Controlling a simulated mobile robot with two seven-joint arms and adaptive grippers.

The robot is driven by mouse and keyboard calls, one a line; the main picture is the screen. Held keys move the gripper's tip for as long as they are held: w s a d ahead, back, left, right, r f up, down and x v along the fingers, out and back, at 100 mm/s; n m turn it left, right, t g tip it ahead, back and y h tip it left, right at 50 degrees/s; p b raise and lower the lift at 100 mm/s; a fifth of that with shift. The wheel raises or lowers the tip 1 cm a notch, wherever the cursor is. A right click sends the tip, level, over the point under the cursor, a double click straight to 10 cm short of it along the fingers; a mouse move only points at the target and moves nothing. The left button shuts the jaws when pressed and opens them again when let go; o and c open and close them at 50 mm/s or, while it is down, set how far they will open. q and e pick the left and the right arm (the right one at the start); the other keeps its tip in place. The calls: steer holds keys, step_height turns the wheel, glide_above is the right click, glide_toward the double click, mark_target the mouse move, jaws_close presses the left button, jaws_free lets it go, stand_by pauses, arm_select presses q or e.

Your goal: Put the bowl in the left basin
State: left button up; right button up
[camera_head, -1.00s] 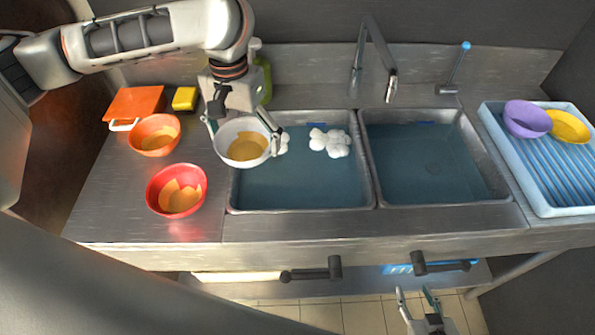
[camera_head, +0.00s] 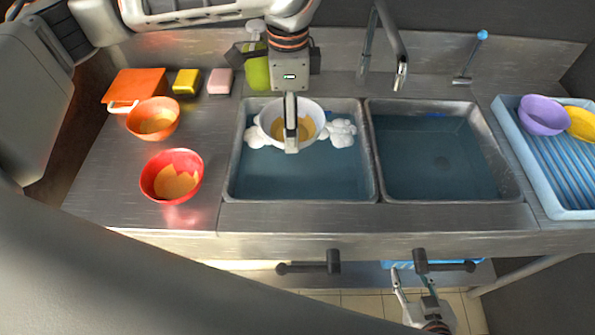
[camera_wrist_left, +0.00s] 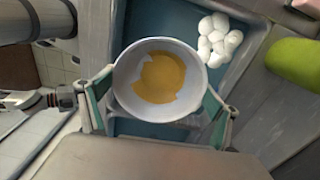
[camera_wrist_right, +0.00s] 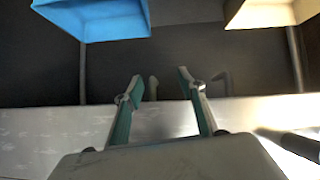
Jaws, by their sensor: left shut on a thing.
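The white bowl (camera_head: 272,122) with orange-yellow residue inside is held above the left basin (camera_head: 300,185), which holds water and white foam (camera_head: 341,132). My left gripper (camera_head: 291,140) is shut on this bowl. In the left wrist view, the bowl (camera_wrist_left: 160,80) sits between the two fingers of the left gripper (camera_wrist_left: 160,100), with the basin's water behind it. My right gripper (camera_head: 412,275) is low in front of the counter, its fingers apart and empty; the right wrist view also shows the open right gripper (camera_wrist_right: 160,88).
Two dirty bowls, an orange one (camera_head: 153,118) and a red one (camera_head: 171,177), stand on the left counter. An orange board, yellow sponge (camera_head: 187,82) and pink sponge (camera_head: 220,81) lie behind. The right basin (camera_head: 440,155) holds water. A blue rack (camera_head: 555,160) holds two bowls.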

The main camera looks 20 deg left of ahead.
arm_select(q)
steer(key=shift+f+b, duration=2.3)
steer(key=shift+f, duration=7.4)
steer(key=shift+r, duration=0.1)
arm_select(e)
step_height(320, 180, down, 4)
steer(key=shift+w+a+f, duration=0.1)
steer(key=shift+a, duration=0.05)
arm_select(q)
steer(key=o, duration=1)
steer(key=shift+c, duration=0.2)
arm_select(e)
steer(key=shift+r, duration=0.25)
